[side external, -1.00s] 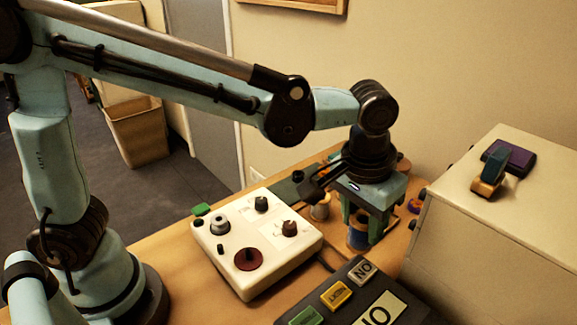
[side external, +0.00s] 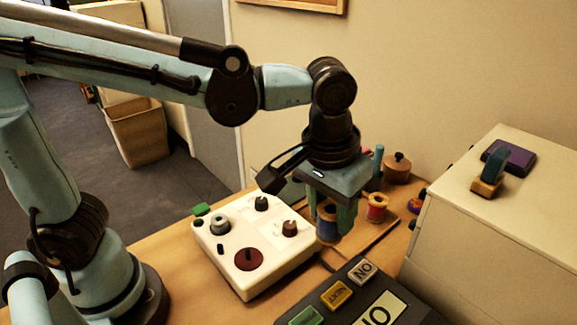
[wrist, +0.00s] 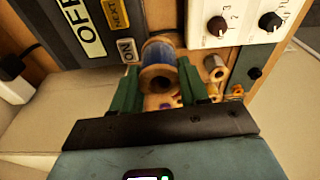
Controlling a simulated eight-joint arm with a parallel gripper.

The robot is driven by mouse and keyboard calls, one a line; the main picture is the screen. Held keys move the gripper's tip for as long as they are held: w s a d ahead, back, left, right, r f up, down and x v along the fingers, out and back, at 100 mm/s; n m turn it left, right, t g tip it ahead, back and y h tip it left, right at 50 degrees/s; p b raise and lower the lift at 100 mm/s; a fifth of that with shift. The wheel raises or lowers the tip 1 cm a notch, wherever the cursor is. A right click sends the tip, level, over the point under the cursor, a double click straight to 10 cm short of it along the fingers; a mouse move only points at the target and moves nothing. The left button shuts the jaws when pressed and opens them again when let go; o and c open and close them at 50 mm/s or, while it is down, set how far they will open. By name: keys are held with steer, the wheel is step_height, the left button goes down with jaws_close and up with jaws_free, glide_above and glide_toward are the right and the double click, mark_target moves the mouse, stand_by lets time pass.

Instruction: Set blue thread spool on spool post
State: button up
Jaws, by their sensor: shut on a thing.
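The blue thread spool (side external: 327,226) has wooden ends and is between the green fingers of my gripper (side external: 334,222), which is shut on it. In the wrist view the spool (wrist: 160,52) sits between the two fingers (wrist: 158,72), one wooden end with its hole facing the camera. In the side view the fingers partly cover the spool; its height above the table is hard to judge. To the right of my gripper, a thin upright teal post (side external: 378,160) rises behind a red spool (side external: 377,208). I cannot tell for sure whether this is the spool post.
A white panel with knobs (side external: 255,245) is left of my gripper. A dark panel with labelled buttons (side external: 345,290) is in front. A beige cabinet (side external: 500,235) stands right. A brown knobbed object (side external: 397,167) is behind. A wooden board (side external: 372,236) lies right of the spool.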

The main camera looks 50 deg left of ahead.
steer(key=s+a+n, duration=0.1)
steer(key=s+a, duration=0.2)
steer(key=s+a+n, duration=0.1)
steer(key=s+a, duration=0.2)
steer(key=s+a+n, duration=0.1)
steer(key=s+a, duration=0.2)
steer(key=shift+s+a+f, duration=0.1)
steer(key=shift+a+f, duration=0.25)
steer(key=shift+a, duration=0.05)
steer(key=shift+f, duration=2.9)
steer(key=shift+f, duration=0.55)
steer(key=o, duration=0.8)
steer(key=shift+s+d+r, duration=0.1)
steer(key=shift+s+r, duration=0.15)
steer(key=shift+r, duration=1.55)
steer(key=shift+s+d+r, duration=0.1)
steer(key=shift+s+r, duration=0.2)
steer(key=shift+r, duration=1.5)
steer(key=shift+s+d+r, duration=0.1)
steer(key=shift+s+r, duration=0.15)
steer(key=shift+r, duration=1.55)
